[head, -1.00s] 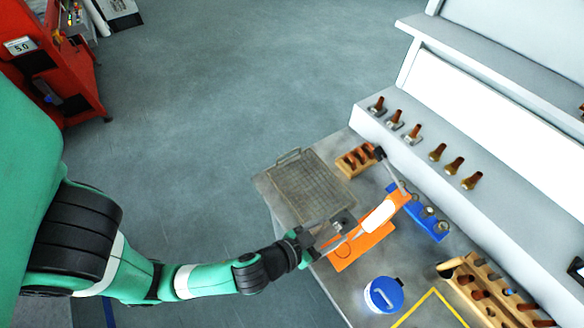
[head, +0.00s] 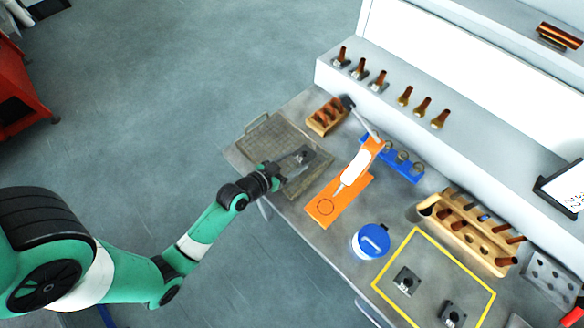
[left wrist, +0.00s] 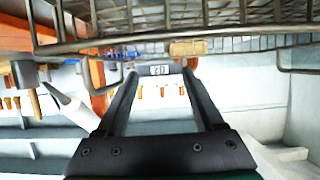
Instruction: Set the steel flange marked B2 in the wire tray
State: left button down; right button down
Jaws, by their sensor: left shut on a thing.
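The wire tray (head: 262,142) is a grey mesh tray with a handle at the back left of the bench. Its mesh also crosses the top of the left wrist view (left wrist: 210,20). My left gripper (head: 288,166) is shut on a steel flange (head: 303,156) and has it over the tray's right part. In the left wrist view, the flange's labelled edge (left wrist: 158,70) shows between the fingertips; its marking is too small to read surely. I cannot tell whether the flange touches the mesh. My right gripper is out of view.
An orange stand (head: 325,206) with a white-bodied tool stands right of the tray. Nearby are a wooden block (head: 326,117), a blue holder (head: 405,168) and a blue-lidded tub (head: 371,242). Two more flanges (head: 406,281) (head: 452,314) lie inside the yellow outline.

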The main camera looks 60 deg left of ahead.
aim_at(292, 170)
pick_arm(q)
jog(key=shift+w+a+f+b, duration=0.15)
jog(key=shift+f+b, duration=0.15)
jog(key=shift+f, duration=0.4)
jog(key=shift+s+a+f+b, duration=0.1)
jog(key=shift+a+f+b, duration=0.15)
jog(key=shift+f, duration=0.4)
jog(key=shift+w+a+f+b, duration=0.1)
jog(key=shift+f+b, duration=0.25)
jog(key=shift+f, duration=0.35)
jog(key=shift+f, duration=0.1)
grip_release()
jog(key=v, duration=1.1)
jog(key=shift+s, duration=0.2)
jog(key=shift+s+d+r, duration=0.15)
jog(key=shift+s+r, duration=0.05)
jog(key=shift+s, duration=0.15)
jog(key=shift+w, duration=0.1)
